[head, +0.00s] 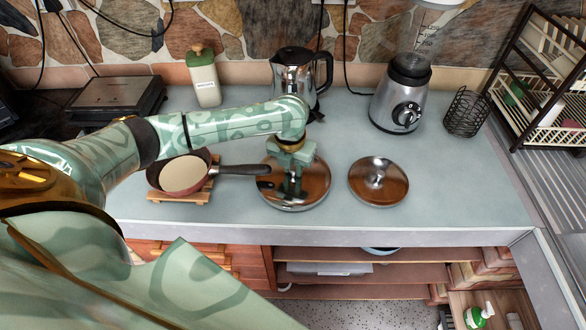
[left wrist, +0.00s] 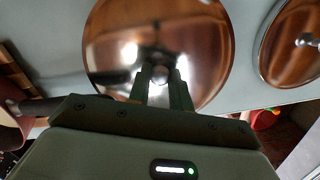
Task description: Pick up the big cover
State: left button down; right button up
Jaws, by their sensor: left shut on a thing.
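The big cover (head: 312,195) is a round, shiny metal lid on the grey counter, in the middle of the head view. It also fills the upper middle of the left wrist view (left wrist: 205,40). My left gripper (head: 291,184) points down over its centre and is shut on its knob, which is mostly hidden between the fingers; the fingers show in the left wrist view (left wrist: 160,90). I cannot tell whether the cover touches the counter. A smaller cover (head: 392,187) with a metal knob lies to its right, apart from it. My right gripper is not in view.
A pan (head: 183,175) sits on a wooden trivet (head: 168,197) at the left, its dark handle reaching to the big cover. A kettle (head: 293,72), a blender (head: 402,95) and a wire basket (head: 465,112) stand behind. The counter right of the smaller cover is clear.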

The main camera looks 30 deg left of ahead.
pick_arm(q)
jog(key=shift+s+d+r+p, duration=0.1)
jog(key=shift+s+r+p, duration=0.1)
jog(key=shift+r, duration=0.45)
jog(key=shift+s+d+r+p, duration=0.1)
jog(key=shift+r+p, duration=0.1)
jog(key=shift+r, duration=0.4)
jog(key=s+d+p, duration=0.2)
jog(key=s+d, duration=0.7)
jog(key=s, duration=0.5)
jog(key=shift+s+f+p, duration=0.2)
jog(key=shift+s+p, duration=0.2)
